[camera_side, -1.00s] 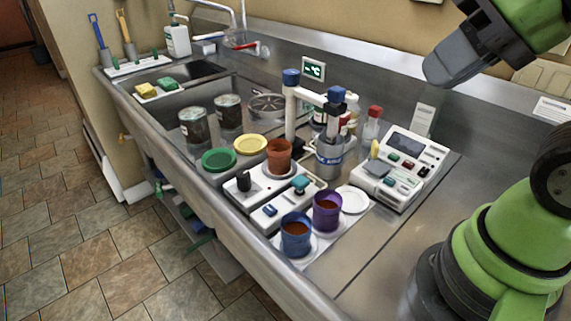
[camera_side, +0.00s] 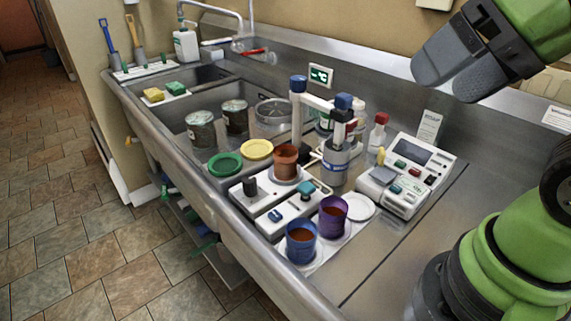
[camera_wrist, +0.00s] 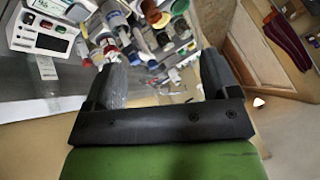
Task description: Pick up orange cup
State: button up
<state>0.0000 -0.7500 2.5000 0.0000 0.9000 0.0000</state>
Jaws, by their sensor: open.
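The orange cup (camera_side: 286,161) stands upright on a white device in the middle of the side view, with dark orange content showing inside. My gripper (camera_side: 447,82) is high at the upper right of the side view, well above the counter and far from the cup. Its two dark grey fingers are apart with nothing between them. In the wrist view my open gripper (camera_wrist: 166,78) shows one finger on each side. Small, tilted objects crowd the top of that view, and I cannot tell the orange cup among them for certain.
A blue cup (camera_side: 301,242) and a purple cup (camera_side: 333,216) stand in front of the orange cup. A white post stand (camera_side: 297,112) rises close behind it. Green (camera_side: 225,165) and yellow (camera_side: 257,150) lids lie to its left.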

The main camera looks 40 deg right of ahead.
jog(key=n+g+h, duration=0.2)
jog(key=n+g, duration=0.3)
jog(key=g, duration=0.1)
send_over(287, 159)
jog(key=d, duration=0.1)
notch_tip(287, 159, down, 11)
jog(key=shift+n+g, duration=0.4)
jog(key=shift+g, duration=0.2)
jog(key=f, duration=0.3)
jog(key=w+f, duration=0.1)
jog(key=f, duration=0.5)
jog(key=shift+w+d+f, duration=0.15)
jog(key=shift+d, duration=0.1)
notch_tip(287, 159, down, 6)
jog(key=shift+r, duration=0.15)
jog(key=shift+w, duration=0.1)
jog(key=shift+c, duration=0.2)
